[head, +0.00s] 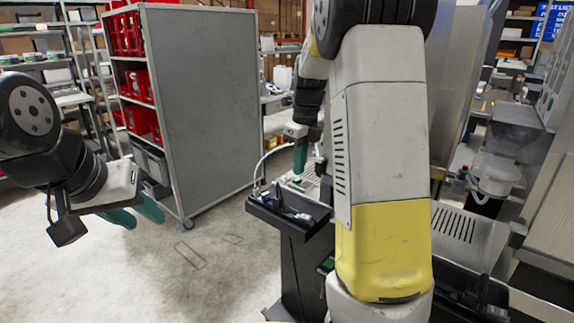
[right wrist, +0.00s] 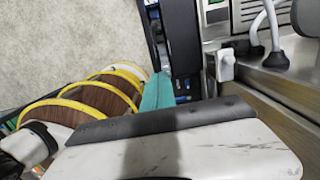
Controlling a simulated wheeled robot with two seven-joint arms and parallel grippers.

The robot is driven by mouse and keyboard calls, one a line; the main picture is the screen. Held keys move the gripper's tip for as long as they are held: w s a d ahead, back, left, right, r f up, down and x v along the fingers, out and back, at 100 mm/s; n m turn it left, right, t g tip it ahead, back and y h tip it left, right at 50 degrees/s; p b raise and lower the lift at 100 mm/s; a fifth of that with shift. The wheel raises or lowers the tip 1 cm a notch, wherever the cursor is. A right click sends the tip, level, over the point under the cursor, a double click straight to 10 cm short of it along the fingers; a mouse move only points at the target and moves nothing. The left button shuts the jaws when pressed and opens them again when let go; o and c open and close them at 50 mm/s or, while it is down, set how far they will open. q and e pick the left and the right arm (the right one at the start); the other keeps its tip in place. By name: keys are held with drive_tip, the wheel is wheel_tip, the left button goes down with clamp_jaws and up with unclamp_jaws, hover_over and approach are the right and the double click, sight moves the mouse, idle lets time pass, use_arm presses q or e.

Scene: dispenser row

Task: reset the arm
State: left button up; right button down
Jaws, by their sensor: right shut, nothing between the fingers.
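My right arm, white with a yellow band (head: 385,245), fills the middle of the head view. Its teal gripper (head: 300,158) points down beside the grey machine top and is shut and empty. In the right wrist view its teal finger (right wrist: 155,92) shows past the white gripper housing, with nothing held. My left gripper (head: 146,215) hangs at the left over bare floor. Its two teal fingers are apart, and nothing shows between them.
A black tray (head: 262,207) with small dark items sits below and left of my right gripper. A grey shelf cart (head: 205,100) with red bins (head: 142,85) stands behind my left gripper. A white hose (right wrist: 270,25) rises from the metal surface. The floor (head: 180,285) at left is clear.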

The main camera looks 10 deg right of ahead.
drive_tip(key=s+a+r+n+t, duration=0.2)
drive_tip(key=s+r+n, duration=0.1)
drive_tip(key=s+n, duration=0.9)
drive_tip(key=s+a+r+n+t+y, duration=0.1)
drive_tip(key=s+a+r+n+t, duration=0.2)
drive_tip(key=s+n, duration=0.9)
drive_tip(key=n, duration=0.5)
drive_tip(key=shift+s+a, duration=0.15)
drive_tip(key=shift+a, duration=0.05)
